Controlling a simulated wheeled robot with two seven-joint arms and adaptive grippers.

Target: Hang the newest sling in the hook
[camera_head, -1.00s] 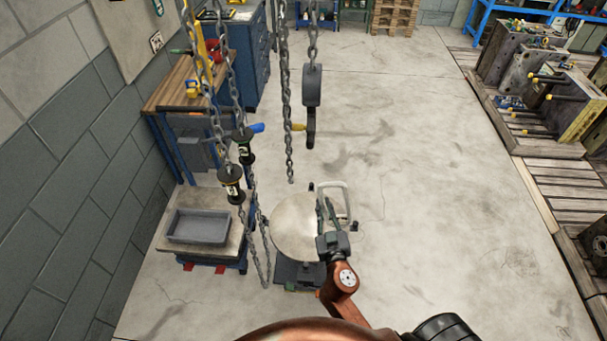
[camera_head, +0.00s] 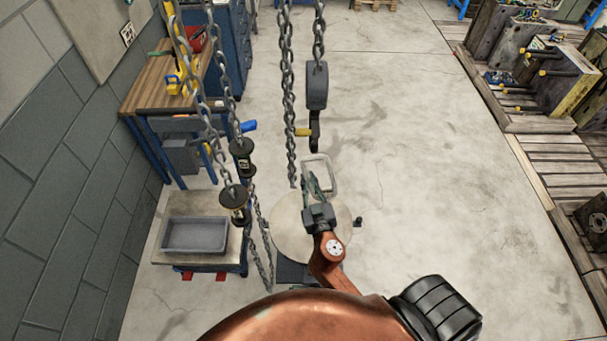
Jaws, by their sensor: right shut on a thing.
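My right gripper (camera_head: 312,186) is shut on a pale, loop-shaped sling (camera_head: 333,175), seen from above over a round table. The loop stands out beyond the fingers and is partly hidden by them. The dark hook (camera_head: 315,132) hangs from a chain under a grey block, with a yellow part at its left side. In the picture the sling lies just below the hook; whether they touch I cannot tell. No label on the sling is readable. My left gripper is not in view.
A round pale table (camera_head: 286,232) stands under the gripper. Chains with black labelled spools (camera_head: 235,197) and a loose chain (camera_head: 288,110) hang left of the hook. A grey tray (camera_head: 195,236) sits on a cart at left. Open floor (camera_head: 430,200) lies right.

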